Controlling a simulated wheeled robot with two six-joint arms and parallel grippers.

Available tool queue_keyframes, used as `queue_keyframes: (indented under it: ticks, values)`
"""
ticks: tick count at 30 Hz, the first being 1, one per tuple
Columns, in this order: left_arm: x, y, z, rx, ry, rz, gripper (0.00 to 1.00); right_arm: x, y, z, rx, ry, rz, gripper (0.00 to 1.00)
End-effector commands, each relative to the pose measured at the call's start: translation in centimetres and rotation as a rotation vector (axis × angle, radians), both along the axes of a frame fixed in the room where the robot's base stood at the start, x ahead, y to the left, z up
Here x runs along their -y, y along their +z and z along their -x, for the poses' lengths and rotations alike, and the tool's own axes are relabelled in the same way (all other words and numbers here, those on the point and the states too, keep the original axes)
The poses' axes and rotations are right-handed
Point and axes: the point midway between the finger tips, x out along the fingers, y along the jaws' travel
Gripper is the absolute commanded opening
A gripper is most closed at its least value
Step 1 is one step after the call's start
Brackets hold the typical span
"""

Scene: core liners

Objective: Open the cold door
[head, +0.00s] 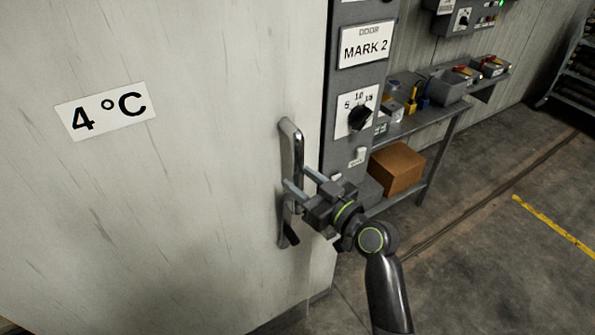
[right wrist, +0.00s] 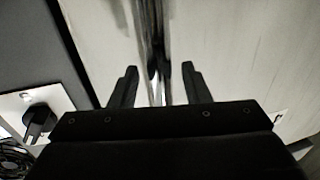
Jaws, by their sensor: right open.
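The cold door (head: 190,200) is a large pale panel with a "4 °C" sign (head: 105,110), filling the left of the head view. It looks shut. Its upright metal handle (head: 292,150) is near the door's right edge. My right gripper (head: 298,180) is at the handle's middle, its two fingers pointing at the door. In the right wrist view the fingers (right wrist: 158,85) are open, with the handle (right wrist: 150,40) running between them, apart from both as far as I can see. My left gripper is not in view.
A grey control column (head: 350,75) with a "MARK 2" label and a black knob (head: 360,117) stands right beside the door edge. Behind it are a bench (head: 425,118) with bins and a cardboard box (head: 397,168) below. The floor (head: 480,260) at right is clear.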

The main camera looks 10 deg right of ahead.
Motion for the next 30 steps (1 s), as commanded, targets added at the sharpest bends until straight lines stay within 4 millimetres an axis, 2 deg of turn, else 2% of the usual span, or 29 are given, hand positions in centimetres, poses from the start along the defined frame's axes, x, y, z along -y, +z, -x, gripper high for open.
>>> queue_keyframes:
  ticks: [6, 16, 26, 30]
  values:
    - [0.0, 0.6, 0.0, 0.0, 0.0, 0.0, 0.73, -0.8, 0.1, -1.4, 0.001, 0.0, -0.001, 0.43]
    - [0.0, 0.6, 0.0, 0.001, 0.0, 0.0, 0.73, -0.9, 0.0, -1.5, 0.0, 0.0, 0.0, 0.43]
    - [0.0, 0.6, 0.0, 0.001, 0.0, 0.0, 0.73, -0.9, 0.0, -1.5, 0.0, 0.0, 0.0, 0.0]
    - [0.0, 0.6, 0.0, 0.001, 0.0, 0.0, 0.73, -0.9, 0.0, -1.5, 0.0, 0.0, 0.0, 0.0]
